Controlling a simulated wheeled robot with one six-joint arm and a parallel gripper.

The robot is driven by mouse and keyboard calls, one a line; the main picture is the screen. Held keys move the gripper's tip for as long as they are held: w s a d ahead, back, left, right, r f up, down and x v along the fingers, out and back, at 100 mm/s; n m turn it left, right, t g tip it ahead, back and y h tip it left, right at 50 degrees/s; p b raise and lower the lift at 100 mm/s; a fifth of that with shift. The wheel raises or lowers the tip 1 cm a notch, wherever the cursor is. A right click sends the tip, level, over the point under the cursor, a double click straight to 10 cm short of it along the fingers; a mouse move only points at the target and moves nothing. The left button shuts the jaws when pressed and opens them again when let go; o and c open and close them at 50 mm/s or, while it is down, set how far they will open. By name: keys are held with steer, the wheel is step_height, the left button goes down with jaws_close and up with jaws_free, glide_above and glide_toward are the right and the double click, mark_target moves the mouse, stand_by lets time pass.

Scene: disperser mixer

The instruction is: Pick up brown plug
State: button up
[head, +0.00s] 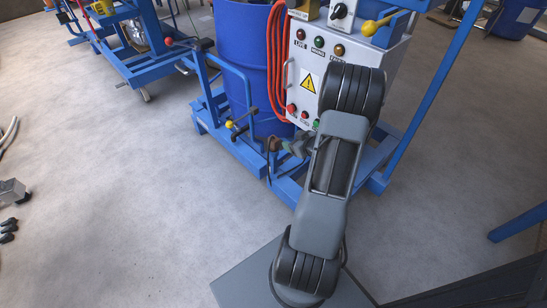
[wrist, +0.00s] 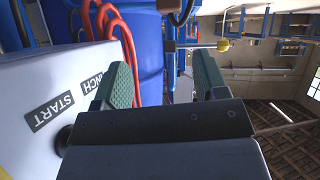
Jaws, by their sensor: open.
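A small brownish piece that may be the brown plug (head: 272,143) shows in the head view beside the blue frame, with a dark cable at it. It is small and partly hidden, so I cannot be sure. My gripper (head: 290,146) is close to its right, low in front of the white control box; contact cannot be told. In the wrist view my gripper (wrist: 165,82) has its two green fingers wide apart, with nothing held between them.
The white control box (head: 308,60) with buttons stands right beside my arm; its START label shows in the wrist view (wrist: 50,112). A red hose (head: 274,55), a blue drum (head: 243,50) and blue frame bars (head: 240,150) are close.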

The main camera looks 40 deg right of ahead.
steer(key=t+y+b, duration=0.1)
steer(key=b, duration=0.1)
glide_toward(277, 145)
steer(key=shift+y, duration=0.3)
steer(key=x, duration=0.2)
steer(key=b+x, duration=0.1)
steer(key=x, duration=0.1)
steer(key=b+x, duration=0.1)
steer(key=x, duration=0.1)
steer(key=shift+w+d+f, duration=0.2)
steer(key=shift+d+f, duration=0.05)
steer(key=shift+f, duration=0.2)
steer(key=b+x, duration=0.3)
steer(key=x, duration=0.1)
steer(key=shift+w+f, duration=0.2)
steer(key=shift+w, duration=0.7)
steer(key=c, duration=1.1)
